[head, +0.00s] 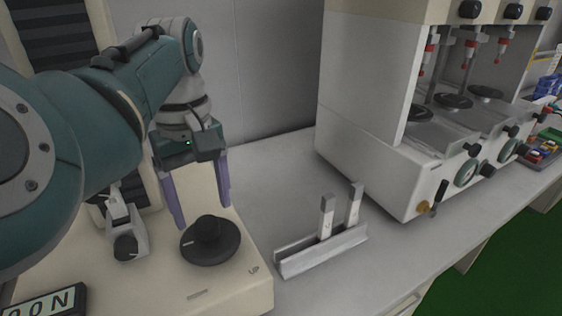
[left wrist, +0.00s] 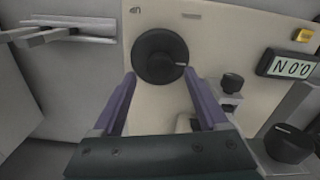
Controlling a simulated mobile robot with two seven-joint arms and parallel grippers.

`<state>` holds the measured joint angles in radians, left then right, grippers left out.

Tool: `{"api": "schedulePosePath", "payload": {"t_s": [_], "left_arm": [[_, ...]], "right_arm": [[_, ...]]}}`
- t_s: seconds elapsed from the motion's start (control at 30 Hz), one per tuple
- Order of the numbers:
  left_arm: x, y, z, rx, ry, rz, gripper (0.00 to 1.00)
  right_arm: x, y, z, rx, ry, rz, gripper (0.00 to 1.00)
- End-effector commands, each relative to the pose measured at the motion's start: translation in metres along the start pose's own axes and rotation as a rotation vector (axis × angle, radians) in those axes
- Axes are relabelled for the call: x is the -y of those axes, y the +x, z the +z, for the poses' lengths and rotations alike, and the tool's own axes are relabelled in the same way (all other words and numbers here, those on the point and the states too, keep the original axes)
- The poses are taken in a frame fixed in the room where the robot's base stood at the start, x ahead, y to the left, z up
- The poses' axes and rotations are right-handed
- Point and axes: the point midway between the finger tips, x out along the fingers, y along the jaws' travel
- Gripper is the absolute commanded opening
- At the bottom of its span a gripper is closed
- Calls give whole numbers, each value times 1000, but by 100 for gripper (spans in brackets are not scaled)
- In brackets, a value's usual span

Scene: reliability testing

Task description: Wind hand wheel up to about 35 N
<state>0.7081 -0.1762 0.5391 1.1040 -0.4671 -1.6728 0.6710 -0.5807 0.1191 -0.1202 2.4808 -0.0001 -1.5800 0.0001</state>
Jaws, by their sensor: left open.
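The black hand wheel (head: 211,250) lies flat on the cream tester base, with a raised central hub and a light mark on its rim. My left gripper (head: 203,214) points down above it, with its purple fingers open and apart. In the left wrist view the wheel (left wrist: 160,50) shows between and just beyond the fingertips (left wrist: 159,73); I cannot tell whether they touch it. The display (left wrist: 290,66) appears upside down there and reads 0.0 N; it is partly cut off in the head view (head: 45,303). An "UP" label is beside the wheel. My right gripper is not in view.
A small clamp with a black knob (head: 126,246) stands left of the wheel. A metal rail with two upright pieces (head: 322,250) lies on the bench to the right. A large white machine (head: 372,160) stands behind it. The left wrist view shows a yellow button (left wrist: 303,35).

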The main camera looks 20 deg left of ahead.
Motion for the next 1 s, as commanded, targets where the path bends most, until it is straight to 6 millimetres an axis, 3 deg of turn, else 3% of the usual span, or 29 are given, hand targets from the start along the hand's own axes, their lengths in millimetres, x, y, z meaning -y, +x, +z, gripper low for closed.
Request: {"api": "schedulePosePath", "payload": {"t_s": [0.03,0.2,0.53,1.0], "left_arm": [[0,10,0,2,1,-2,76],[0,26,0,1,1,0,76],[0,29,0,0,0,1,75],[0,29,0,0,1,1,22]], "right_arm": [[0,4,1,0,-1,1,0],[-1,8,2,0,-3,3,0],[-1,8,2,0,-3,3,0],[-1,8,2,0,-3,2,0]]}}
